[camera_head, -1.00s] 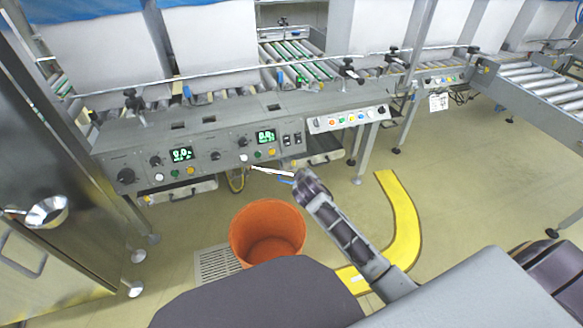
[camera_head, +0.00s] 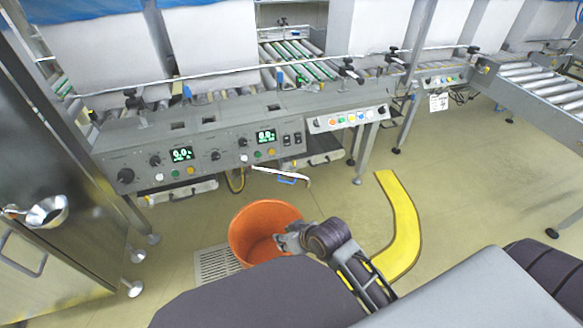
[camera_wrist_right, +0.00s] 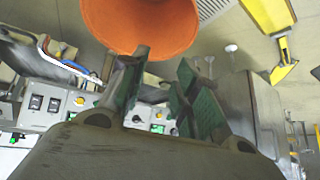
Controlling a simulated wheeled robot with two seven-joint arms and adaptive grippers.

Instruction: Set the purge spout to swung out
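The purge spout (camera_head: 280,172) is a thin white tube with a blue loop handle beneath it. In the head view it runs rightward from under the console front, and its far end bends down. It lies above and to the right of the orange bucket (camera_head: 250,215). My right gripper (camera_head: 280,241) is at the bucket's right rim, below the spout and apart from it. In the wrist view its fingers (camera_wrist_right: 163,70) are spread with nothing between them. The spout (camera_wrist_right: 70,67) shows there at upper left, outside the fingers. My left gripper is out of view.
The console (camera_head: 210,148) with knobs, displays and buttons stands behind the spout. A floor grate (camera_head: 212,264) lies left of the bucket. A yellow floor strip (camera_head: 402,225) curves at right. A steel cabinet (camera_head: 60,190) stands at left.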

